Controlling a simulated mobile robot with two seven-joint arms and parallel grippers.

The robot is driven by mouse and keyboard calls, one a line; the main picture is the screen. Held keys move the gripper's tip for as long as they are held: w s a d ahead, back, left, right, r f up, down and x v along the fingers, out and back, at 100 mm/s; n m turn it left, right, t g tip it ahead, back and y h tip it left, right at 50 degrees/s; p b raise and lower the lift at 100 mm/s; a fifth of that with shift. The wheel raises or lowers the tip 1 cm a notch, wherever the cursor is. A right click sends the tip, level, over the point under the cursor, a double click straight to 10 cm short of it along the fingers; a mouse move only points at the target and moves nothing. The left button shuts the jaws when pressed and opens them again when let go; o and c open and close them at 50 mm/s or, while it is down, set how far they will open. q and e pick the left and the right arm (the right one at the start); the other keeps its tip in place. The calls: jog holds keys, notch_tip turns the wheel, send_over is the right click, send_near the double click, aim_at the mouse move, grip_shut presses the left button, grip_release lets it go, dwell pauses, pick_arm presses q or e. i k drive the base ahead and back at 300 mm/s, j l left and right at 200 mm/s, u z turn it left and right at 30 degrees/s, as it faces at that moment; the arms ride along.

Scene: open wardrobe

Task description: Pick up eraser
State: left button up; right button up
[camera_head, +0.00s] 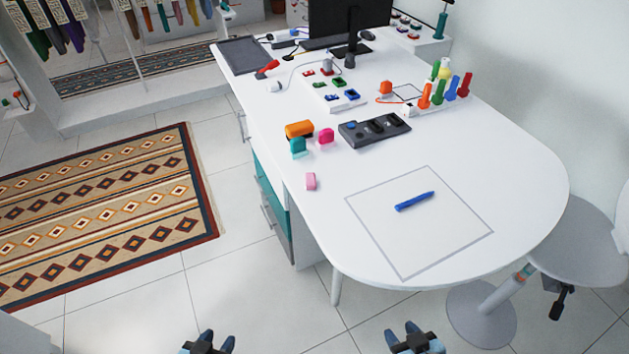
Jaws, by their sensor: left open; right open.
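A small pink block (311,181) that looks like the eraser lies on the white table (330,225), close to its left edge. Nothing covers it. A brighter magenta object (326,136) sits further back. My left gripper (208,342) is open and empty at the bottom of the view, over the floor and well short of the table. My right gripper (414,338) is open and empty at the bottom, in front of the table's near edge. Both are far from the pink block.
A blue marker (414,201) lies inside a grey outlined square. Behind the block are a teal object (298,147), an orange object (299,129) and a dark tray (374,129). Colored pegs and a monitor (346,20) stand further back. A chair (580,245) is at right.

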aim_at(309, 180)
jog(key=j+z, duration=0.1)
jog(key=z, duration=0.3)
jog(key=i+j+z, duration=0.1)
jog(key=z, duration=0.3)
jog(key=j+z, duration=0.15)
jog(key=z, duration=0.25)
jog(key=j+z, duration=0.35)
jog(key=j, duration=0.15)
jog(key=j+z, duration=0.35)
jog(key=j, duration=0.15)
jog(key=k+j+z, duration=0.1)
jog(key=j, duration=0.25)
jog(key=j+z, duration=0.1)
jog(key=j, duration=0.25)
jog(key=k+j+z, duration=0.15)
jog(key=j, duration=0.15)
jog(key=k+j, duration=0.15)
jog(key=j, duration=0.25)
jog(key=k+j, duration=0.1)
jog(key=j, duration=0.35)
jog(key=k+j, duration=0.15)
jog(key=j, duration=0.25)
jog(key=k+j, duration=0.1)
jog(key=j, duration=0.3)
jog(key=k+j+z, duration=0.1)
jog(key=j, duration=0.3)
jog(key=i, duration=0.55)
jog(key=u, duration=0.05)
